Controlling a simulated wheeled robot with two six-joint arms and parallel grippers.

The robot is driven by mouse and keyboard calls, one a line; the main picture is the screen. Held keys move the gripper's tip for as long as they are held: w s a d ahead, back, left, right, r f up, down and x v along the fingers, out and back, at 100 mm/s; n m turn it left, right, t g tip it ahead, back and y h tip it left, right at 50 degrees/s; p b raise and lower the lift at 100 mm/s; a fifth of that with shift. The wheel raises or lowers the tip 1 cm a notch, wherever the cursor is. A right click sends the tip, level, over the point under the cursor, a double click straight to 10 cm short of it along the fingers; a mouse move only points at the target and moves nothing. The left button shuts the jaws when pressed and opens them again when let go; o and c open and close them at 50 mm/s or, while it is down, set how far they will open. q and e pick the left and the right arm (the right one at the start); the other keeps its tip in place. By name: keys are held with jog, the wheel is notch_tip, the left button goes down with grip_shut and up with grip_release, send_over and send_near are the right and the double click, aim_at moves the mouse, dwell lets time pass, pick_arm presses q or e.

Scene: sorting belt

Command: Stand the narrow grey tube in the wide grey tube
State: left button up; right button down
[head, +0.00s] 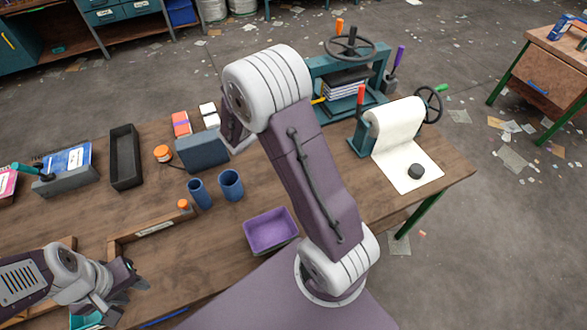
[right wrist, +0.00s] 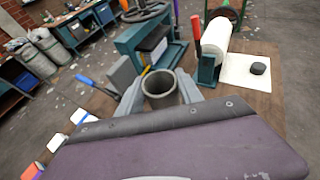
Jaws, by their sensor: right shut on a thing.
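A grey, open-topped tube (right wrist: 161,88) stands between the fingers of my right gripper (right wrist: 160,98) in the right wrist view, and the gripper is shut on it. I cannot tell whether it is the narrow or the wide one. My right arm hides this tube in the head view. I make out no second grey tube in either view. My left gripper (head: 126,288) is low at the left in the head view, over the table's near side, with its fingers apart and nothing visible between them.
Two blue tubes (head: 200,194) stand near the middle of the wooden table (head: 150,210). A purple tray (head: 270,232) lies to their right. A blue-grey block (head: 202,151), a dark tray (head: 125,157), a teal press (head: 335,75) and a paper roll (head: 395,125) stand farther back.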

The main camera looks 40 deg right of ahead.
notch_tip(320, 180, down, 19)
jog(key=c, duration=0.8)
grip_release()
jog(key=shift+r, duration=0.1)
